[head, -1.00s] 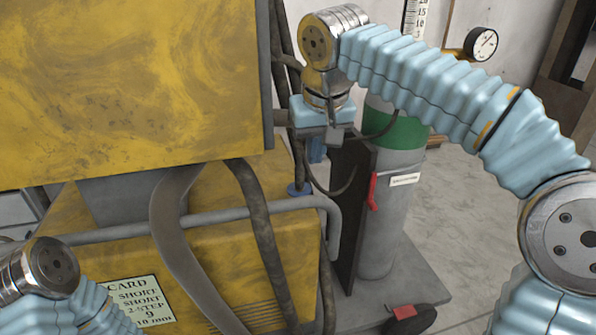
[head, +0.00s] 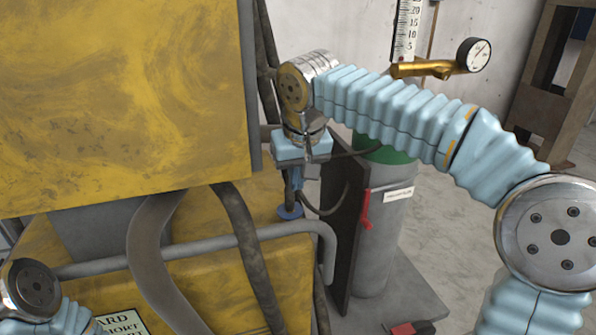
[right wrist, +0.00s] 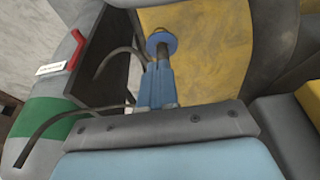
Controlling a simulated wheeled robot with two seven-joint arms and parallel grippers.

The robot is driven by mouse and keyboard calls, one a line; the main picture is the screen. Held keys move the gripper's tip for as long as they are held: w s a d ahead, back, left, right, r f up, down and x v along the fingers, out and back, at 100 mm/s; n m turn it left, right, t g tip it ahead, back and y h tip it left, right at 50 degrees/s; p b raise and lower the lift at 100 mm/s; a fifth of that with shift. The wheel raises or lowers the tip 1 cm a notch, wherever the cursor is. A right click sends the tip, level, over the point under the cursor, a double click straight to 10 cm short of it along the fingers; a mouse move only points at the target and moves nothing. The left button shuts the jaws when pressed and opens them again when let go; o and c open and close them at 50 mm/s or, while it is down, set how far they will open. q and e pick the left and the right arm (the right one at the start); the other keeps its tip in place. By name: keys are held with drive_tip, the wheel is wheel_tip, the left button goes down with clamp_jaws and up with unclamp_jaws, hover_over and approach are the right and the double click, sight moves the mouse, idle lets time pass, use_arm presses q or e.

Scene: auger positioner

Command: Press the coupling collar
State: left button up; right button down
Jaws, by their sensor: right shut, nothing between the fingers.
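A blue round flanged piece, which I take for the coupling collar (head: 290,212), stands by the grey pipe's bend beside the yellow machine. It also shows in the right wrist view (right wrist: 161,43), with a dark stem at its middle. My right gripper (head: 297,185) points down above it, its blue fingers shut and empty. In the right wrist view the fingers (right wrist: 160,85) line up with the collar. Whether the tips touch it I cannot tell. My left gripper is out of view; only part of my left arm shows at the lower left.
A grey gas cylinder (head: 388,235) with a green band and a red lever (head: 365,212) stands just right, behind a dark panel (head: 346,240). Dark hoses (head: 240,240) hang across the machine (head: 120,100). A gauge (head: 474,54) is behind. Open floor lies right.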

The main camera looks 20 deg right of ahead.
sight(294, 218)
drive_tip(key=x, duration=0.5)
drive_tip(key=s+x, duration=0.1)
drive_tip(key=x, duration=0.2)
drive_tip(key=shift+f+b, duration=0.3)
drive_tip(key=shift+f, duration=0.25)
